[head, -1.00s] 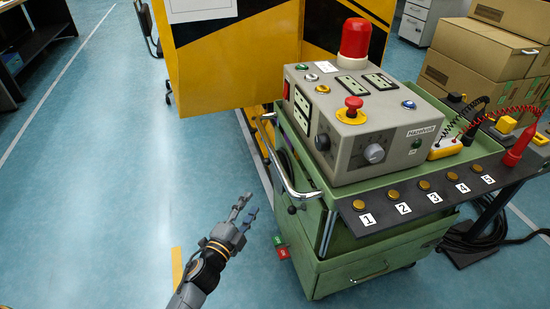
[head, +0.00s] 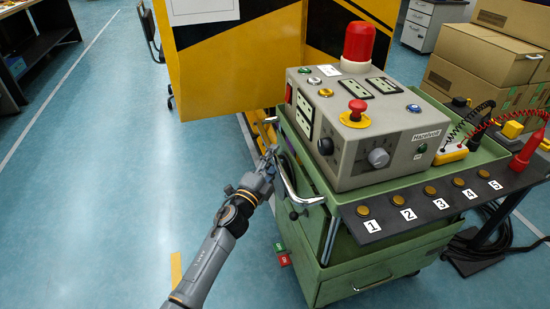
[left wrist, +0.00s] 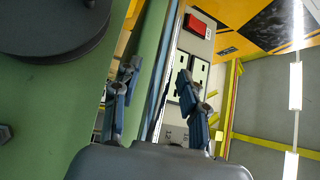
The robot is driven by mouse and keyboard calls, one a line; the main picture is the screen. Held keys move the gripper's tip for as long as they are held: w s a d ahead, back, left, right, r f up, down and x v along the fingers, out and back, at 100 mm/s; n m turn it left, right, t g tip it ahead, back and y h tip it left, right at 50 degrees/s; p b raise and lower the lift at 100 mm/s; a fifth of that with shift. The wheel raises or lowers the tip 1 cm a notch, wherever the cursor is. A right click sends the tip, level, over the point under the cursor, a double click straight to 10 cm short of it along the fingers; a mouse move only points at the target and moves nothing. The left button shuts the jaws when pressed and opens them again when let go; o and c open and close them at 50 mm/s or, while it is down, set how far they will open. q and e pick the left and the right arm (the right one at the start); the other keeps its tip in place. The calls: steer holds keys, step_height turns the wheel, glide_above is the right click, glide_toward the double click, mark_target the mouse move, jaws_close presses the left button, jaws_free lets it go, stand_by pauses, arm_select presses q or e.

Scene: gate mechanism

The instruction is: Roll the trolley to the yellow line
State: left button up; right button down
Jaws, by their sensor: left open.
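The green trolley (head: 345,265) stands right of centre in the head view, with a grey control box (head: 365,130) on top. Its chrome handle (head: 287,187) runs along its left side. My left gripper (head: 266,158) is open beside the handle, partly overlapping it. In the left wrist view the open fingers (left wrist: 159,90) stand on either side of a narrow trolley edge or bar; I cannot tell whether they touch it. A short yellow line (head: 176,271) lies on the floor left of the trolley. My right gripper is out of view.
A yellow and black cabinet (head: 215,75) stands behind the trolley. Cardboard boxes (head: 480,60) are stacked at the right, and black cable (head: 480,247) lies on the floor there. The blue floor (head: 100,190) at the left is clear.

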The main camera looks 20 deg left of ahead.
arm_select(q)
steer(key=shift+w+d, duration=0.1)
steer(key=shift+w, duration=0.4)
jaws_close()
